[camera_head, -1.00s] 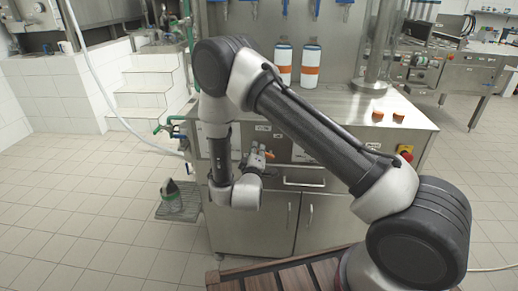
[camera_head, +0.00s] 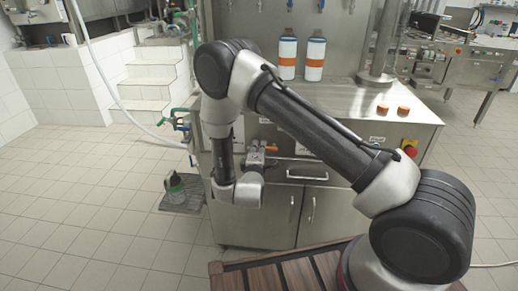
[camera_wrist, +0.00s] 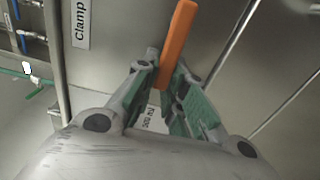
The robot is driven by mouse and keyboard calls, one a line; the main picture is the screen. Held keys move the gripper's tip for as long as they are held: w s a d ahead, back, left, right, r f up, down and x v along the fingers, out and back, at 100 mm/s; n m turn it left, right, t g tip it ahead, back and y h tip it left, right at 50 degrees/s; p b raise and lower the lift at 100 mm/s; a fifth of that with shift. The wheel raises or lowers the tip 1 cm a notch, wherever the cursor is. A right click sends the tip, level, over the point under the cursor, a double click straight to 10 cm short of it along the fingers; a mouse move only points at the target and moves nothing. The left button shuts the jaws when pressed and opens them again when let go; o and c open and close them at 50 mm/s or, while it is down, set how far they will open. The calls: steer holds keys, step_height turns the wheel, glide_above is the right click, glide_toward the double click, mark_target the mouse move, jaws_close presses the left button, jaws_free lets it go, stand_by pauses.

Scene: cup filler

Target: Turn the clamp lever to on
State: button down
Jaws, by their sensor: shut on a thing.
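The orange clamp lever (camera_wrist: 176,42) runs up and slightly right from between my fingers in the wrist view. My gripper (camera_wrist: 168,88) is shut on its lower part, with the green-padded fingers on either side. The lever's base is hidden by the fingers. A label reading "Clamp" (camera_wrist: 82,22) is on the steel panel to the left. In the head view my gripper (camera_head: 257,153) is at the front of the steel machine, and a small orange part of the lever (camera_head: 271,149) shows at its right. The on and off marks cannot be read.
A drawer handle (camera_head: 307,173) and cabinet doors (camera_head: 285,215) are right of and below my gripper. Green-handled valves (camera_head: 180,118) stick out at the left. Two white bottles with orange bands (camera_head: 287,58) stand on top. A red emergency button (camera_head: 409,148) is at the right.

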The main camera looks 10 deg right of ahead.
steer(key=c, duration=1.5)
jaws_free()
steer(key=shift+o, duration=0.2)
steer(key=v, duration=1.2)
